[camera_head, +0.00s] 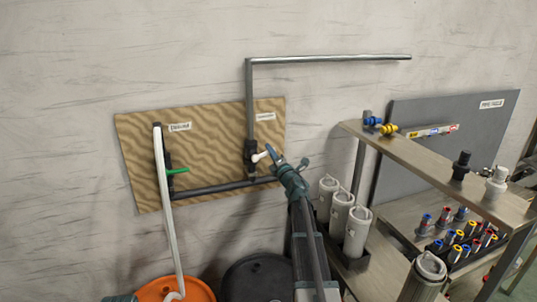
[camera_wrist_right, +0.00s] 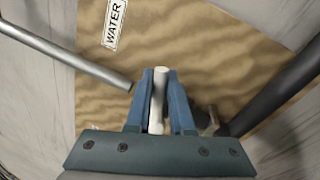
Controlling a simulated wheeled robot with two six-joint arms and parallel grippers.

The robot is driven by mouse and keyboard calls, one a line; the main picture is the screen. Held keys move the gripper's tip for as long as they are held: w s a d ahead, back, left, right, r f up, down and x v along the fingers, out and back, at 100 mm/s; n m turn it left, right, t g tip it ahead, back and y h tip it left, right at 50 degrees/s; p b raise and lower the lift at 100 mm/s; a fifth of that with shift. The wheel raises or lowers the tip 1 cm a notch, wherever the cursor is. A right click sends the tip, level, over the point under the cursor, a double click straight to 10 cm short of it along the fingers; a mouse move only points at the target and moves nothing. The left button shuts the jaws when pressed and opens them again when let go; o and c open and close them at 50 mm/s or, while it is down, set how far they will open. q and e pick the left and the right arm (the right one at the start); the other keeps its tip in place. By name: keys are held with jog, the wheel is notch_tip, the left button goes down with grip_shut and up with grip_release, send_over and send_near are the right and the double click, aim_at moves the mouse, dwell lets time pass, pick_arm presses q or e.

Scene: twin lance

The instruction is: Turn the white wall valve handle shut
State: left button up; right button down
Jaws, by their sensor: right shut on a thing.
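The white valve handle (camera_head: 260,156) sticks out to the right of a dark valve body (camera_head: 249,165) on the grey upright pipe, in front of a wavy-patterned board. My right gripper (camera_head: 275,157) is at the handle's outer end. In the right wrist view its blue fingers (camera_wrist_right: 160,78) are shut around the white handle (camera_wrist_right: 157,105), which lies lengthwise between them. The handle's inner end is partly hidden by the gripper there. My left gripper does not show; only a teal bit of my own body is at the bottom left edge.
A dark pipe (camera_head: 215,189) runs low across the board (camera_head: 212,149). An orange drum (camera_head: 160,288) and a dark drum (camera_head: 257,279) stand below. A shelf (camera_head: 440,172) with fittings and canisters is at right.

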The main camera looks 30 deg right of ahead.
jog(key=shift+s+d+f+m+h+b, duration=0.1)
jog(key=shift+f+m+h+b, duration=0.3)
jog(key=shift+m, duration=0.65)
jog(key=shift+d+f+m+h+b, duration=0.1)
jog(key=shift+f+m+b, duration=0.45)
jog(key=shift+m, duration=0.5)
jog(key=shift+f, duration=0.1)
jog(key=c, duration=0.8)
grip_release()
jog(key=b+v, duration=0.2)
jog(key=v, duration=1.2)
jog(key=shift+a+b, duration=0.1)
jog(key=shift+b, duration=0.2)
